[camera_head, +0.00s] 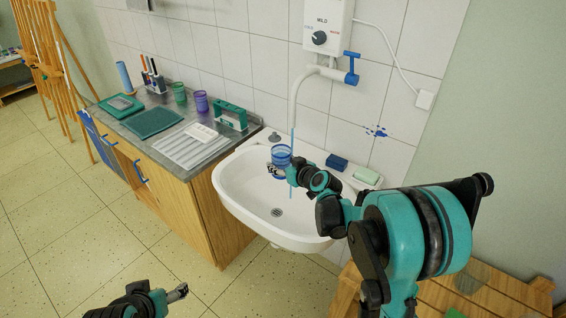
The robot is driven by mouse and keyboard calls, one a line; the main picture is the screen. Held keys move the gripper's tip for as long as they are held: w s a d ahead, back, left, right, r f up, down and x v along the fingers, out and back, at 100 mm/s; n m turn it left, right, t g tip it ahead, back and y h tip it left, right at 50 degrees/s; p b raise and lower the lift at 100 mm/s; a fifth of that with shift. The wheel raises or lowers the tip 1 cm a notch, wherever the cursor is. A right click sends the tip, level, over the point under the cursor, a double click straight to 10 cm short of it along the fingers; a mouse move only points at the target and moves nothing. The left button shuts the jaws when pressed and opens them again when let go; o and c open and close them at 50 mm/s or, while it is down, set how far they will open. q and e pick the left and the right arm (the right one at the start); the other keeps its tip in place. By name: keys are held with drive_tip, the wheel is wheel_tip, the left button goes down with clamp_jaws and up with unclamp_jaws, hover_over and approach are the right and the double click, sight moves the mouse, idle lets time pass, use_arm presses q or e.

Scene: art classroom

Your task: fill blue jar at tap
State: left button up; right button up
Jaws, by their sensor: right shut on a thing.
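The blue jar (281,154) is a translucent cup, held upright over the white sink (232,186). My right gripper (275,170) is shut on it from the right, its fingers partly hidden by the jar and wrist. The white tap (294,90) hangs above, with a blue lever (351,68). A thin blue water stream (292,140) drops from the spout at the jar's right edge and shows on below the jar's level. I cannot tell whether any enters the jar. My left gripper (178,292) is low at the front, away from the sink; its jaw opening is unclear.
A counter (104,115) on the left holds a ribbed white tray (190,147), a green cup (179,93), a purple cup (201,101) and a green-framed item (231,115). A blue block (337,162) and green soap (366,176) lie on the sink's back ledge.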

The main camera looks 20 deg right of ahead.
sight(274, 174)
drive_tip(key=shift+s+a, duration=0.9)
drive_tip(key=shift+s, duration=0.2)
drive_tip(key=shift+s+a, duration=0.9)
drive_tip(key=shift+s, duration=0.15)
